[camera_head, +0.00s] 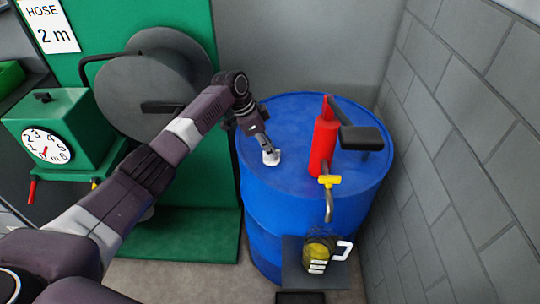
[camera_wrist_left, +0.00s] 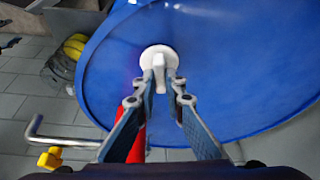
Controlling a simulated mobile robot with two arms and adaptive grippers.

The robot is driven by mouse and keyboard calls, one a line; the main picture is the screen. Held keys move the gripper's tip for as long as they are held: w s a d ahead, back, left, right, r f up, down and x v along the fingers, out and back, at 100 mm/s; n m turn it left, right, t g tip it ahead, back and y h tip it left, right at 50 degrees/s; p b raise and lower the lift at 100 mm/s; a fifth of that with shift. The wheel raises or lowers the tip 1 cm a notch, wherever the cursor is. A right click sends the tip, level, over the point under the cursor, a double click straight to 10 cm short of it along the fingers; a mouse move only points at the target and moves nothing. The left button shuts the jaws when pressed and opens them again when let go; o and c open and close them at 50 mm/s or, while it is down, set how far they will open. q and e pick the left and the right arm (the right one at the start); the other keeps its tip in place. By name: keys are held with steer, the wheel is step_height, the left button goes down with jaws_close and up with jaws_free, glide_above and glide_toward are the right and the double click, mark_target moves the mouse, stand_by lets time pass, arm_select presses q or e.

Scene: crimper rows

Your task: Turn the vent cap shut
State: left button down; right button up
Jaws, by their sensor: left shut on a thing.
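The vent cap (camera_head: 271,158) is a small white round cap with a raised bar, on the top of the blue drum (camera_head: 290,110). It also shows in the left wrist view (camera_wrist_left: 158,52), on the drum's blue lid (camera_wrist_left: 250,60). My left gripper (camera_head: 268,148) reaches down to the cap from the upper left. In the left wrist view its two fingertips (camera_wrist_left: 160,84) are on either side of the cap's bar, and it is shut on it. How far the cap is turned cannot be told. My right gripper is not in view.
A red pump (camera_head: 325,140) with a black handle (camera_head: 361,138) and a yellow-levered spout (camera_head: 329,181) stands on the drum, right of the cap. A jug (camera_head: 318,252) sits below the spout. A hose reel (camera_head: 150,80) is at left, a grey block wall (camera_head: 460,150) at right.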

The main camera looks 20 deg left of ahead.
arm_select(q)
steer(key=shift+w+m+g+b, duration=0.1)
steer(key=shift+m+g+b, duration=0.4)
steer(key=shift+m+b, duration=0.75)
steer(key=c, duration=2)
jaws_free()
steer(key=v, duration=1.2)
steer(key=shift+a, duration=0.2)
steer(key=shift+f, duration=0.1)
